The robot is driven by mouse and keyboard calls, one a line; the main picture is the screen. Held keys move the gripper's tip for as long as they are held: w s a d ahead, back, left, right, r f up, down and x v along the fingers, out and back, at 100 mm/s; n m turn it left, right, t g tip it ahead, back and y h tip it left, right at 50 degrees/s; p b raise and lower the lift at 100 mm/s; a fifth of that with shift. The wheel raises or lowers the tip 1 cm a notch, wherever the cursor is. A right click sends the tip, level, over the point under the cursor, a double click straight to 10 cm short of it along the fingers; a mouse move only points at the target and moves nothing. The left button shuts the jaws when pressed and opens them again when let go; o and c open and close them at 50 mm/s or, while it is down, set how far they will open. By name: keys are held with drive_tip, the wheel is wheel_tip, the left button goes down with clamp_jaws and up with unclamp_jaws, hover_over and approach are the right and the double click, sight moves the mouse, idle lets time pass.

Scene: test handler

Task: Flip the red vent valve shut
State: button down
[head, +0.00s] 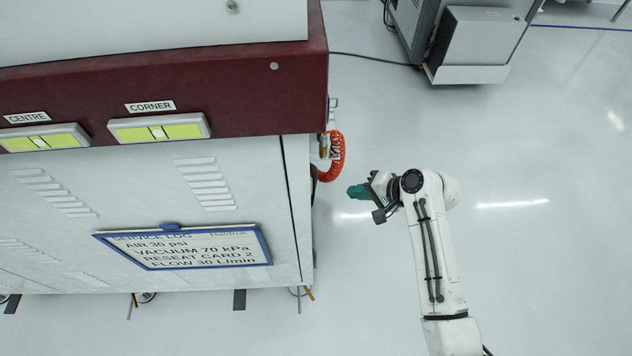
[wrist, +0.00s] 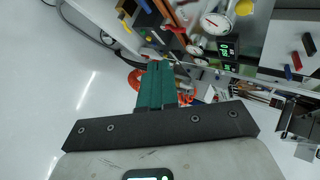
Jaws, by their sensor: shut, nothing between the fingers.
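My gripper (head: 357,192) has green fingers, shut and empty, to the right of the handler's side in the head view. In the wrist view the fingers (wrist: 159,68) point up toward a panel with gauges, and a gap seems to remain before it. A red lever-like part (wrist: 174,33) shows just above the fingertips, left of a round gauge (wrist: 214,24). It may be the red vent valve, but it is too small to tell its position. Other small red parts (wrist: 296,61) show at the right. The head view does not show the panel's face.
A red coiled hose (head: 338,155) hangs at the handler's side (head: 305,200), between it and my gripper. Digital readouts (wrist: 227,49) sit beside the gauges. A grey cabinet (head: 475,45) stands at the back. The floor to the right is clear.

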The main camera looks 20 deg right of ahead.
drive_tip(key=w+a+r+b+x, duration=0.1)
drive_tip(key=b+x, duration=0.3)
drive_tip(key=x, duration=0.8)
drive_tip(key=shift+w+a+r, duration=0.3)
drive_tip(key=shift+w+r, duration=0.05)
drive_tip(key=shift+w, duration=0.05)
drive_tip(key=shift+r+p, duration=0.15)
drive_tip(key=shift+p, duration=0.15)
drive_tip(key=shift+w+g+p, duration=0.15)
drive_tip(key=shift+g+p, duration=0.15)
drive_tip(key=shift+p, duration=0.3)
